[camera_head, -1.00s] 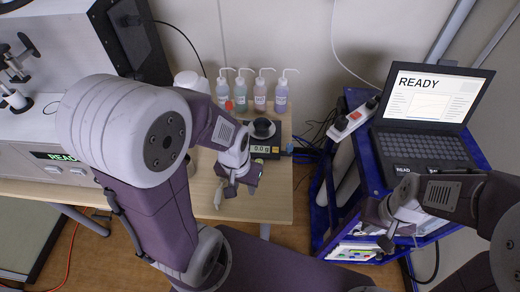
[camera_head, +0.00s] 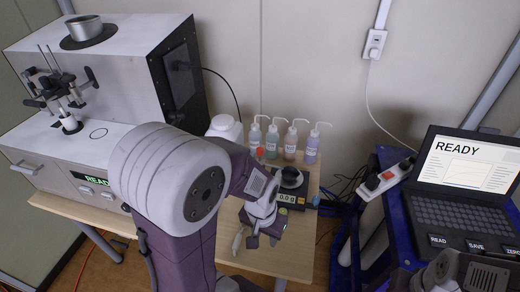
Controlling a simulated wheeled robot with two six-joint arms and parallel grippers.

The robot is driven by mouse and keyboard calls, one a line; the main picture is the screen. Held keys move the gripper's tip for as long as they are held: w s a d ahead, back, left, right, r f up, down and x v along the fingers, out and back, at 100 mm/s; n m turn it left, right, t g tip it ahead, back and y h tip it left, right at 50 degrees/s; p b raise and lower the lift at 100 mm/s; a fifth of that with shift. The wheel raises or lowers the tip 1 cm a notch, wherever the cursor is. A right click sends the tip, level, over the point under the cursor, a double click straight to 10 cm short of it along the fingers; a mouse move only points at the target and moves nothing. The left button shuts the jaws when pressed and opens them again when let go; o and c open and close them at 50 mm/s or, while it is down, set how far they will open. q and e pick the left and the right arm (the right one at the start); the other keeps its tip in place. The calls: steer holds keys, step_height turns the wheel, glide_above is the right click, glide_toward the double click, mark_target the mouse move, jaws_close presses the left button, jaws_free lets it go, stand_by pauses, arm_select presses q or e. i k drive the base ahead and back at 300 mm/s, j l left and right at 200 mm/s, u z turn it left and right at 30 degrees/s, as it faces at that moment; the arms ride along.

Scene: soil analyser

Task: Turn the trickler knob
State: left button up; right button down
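I cannot make out the trickler knob for certain. A small red part (camera_head: 260,152) shows just behind my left forearm, and I cannot tell whether it belongs to the trickler. A black balance (camera_head: 311,190) with a lit display and a dark round cup (camera_head: 290,178) stands on the wooden table. My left gripper (camera_head: 255,241) hangs in front of the balance, near the table's front, with its fingers apart and nothing seen between them. My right arm shows at the bottom right; its gripper (camera_head: 436,271) is partly cut off by the frame, so its fingers are unclear.
Several wash bottles (camera_head: 290,143) and a white container (camera_head: 225,128) stand behind the balance. A large analyser (camera_head: 120,75) fills the left. A blue cart (camera_head: 392,205) at right carries a laptop (camera_head: 470,160) reading READY and a power strip (camera_head: 387,180).

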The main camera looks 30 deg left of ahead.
mark_target(259, 151)
steer(key=k+j+u, duration=0.1)
steer(key=j+u, duration=0.15)
steer(key=u, duration=0.15)
steer(key=k+j+u, duration=0.1)
steer(key=j+u, duration=0.45)
steer(key=u, duration=0.25)
steer(key=j+u, duration=0.35)
steer(key=i+l, duration=0.35)
steer(key=l, duration=0.2)
